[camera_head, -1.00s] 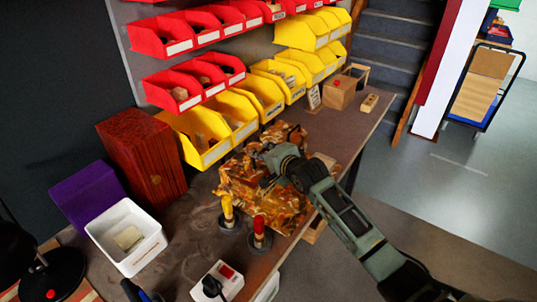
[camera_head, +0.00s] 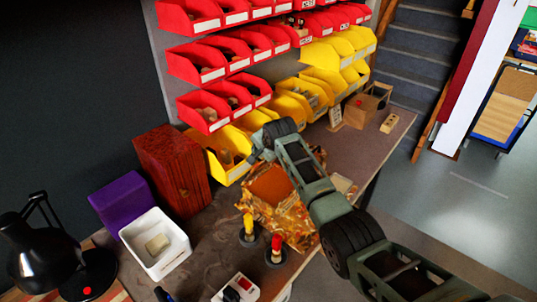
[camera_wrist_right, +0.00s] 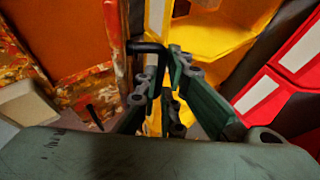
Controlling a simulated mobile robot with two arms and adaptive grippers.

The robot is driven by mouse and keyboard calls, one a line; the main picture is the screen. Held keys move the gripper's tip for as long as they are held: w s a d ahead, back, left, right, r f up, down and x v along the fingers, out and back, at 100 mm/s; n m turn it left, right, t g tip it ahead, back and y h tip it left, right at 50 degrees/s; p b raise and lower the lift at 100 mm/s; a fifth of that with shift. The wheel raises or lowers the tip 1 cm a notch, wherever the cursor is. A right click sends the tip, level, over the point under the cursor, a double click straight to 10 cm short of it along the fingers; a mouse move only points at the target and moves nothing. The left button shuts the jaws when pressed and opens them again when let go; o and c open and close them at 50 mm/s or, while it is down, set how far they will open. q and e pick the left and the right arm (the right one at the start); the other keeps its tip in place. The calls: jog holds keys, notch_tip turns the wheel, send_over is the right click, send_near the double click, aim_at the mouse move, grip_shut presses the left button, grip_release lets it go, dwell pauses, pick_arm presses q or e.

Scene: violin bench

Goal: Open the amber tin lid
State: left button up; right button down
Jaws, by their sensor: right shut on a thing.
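The amber tin (camera_head: 295,228), mottled amber and brown, sits on the bench. A plain orange panel with a mottled border, which looks like the inner face of its raised lid (camera_head: 270,187), faces the head camera. In the right wrist view the lid (camera_wrist_right: 65,30) is at the upper left, with a black handle (camera_wrist_right: 147,47) at its mottled edge. My right gripper (camera_head: 262,140) is at the lid's far upper edge, shut on that handle; it also shows in the wrist view (camera_wrist_right: 158,72). My arm hides part of the tin. My left gripper is not in view.
Yellow bins (camera_head: 225,150) and red bins (camera_head: 205,110) stand close behind my right gripper. A yellow-handled tool (camera_head: 248,228) and a red-handled tool (camera_head: 276,246) stand in front of the tin. A white tray (camera_head: 180,255) and red-brown box (camera_head: 172,165) are left.

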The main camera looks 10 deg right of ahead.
jog(key=shift+w+a+r, duration=0.2)
jog(key=shift+w+a, duration=0.15)
jog(key=shift+w, duration=0.15)
jog(key=shift+r, duration=0.1)
jog(key=c, duration=1.9)
grip_release()
jog(key=v, duration=1.2)
jog(key=shift+d, duration=0.1)
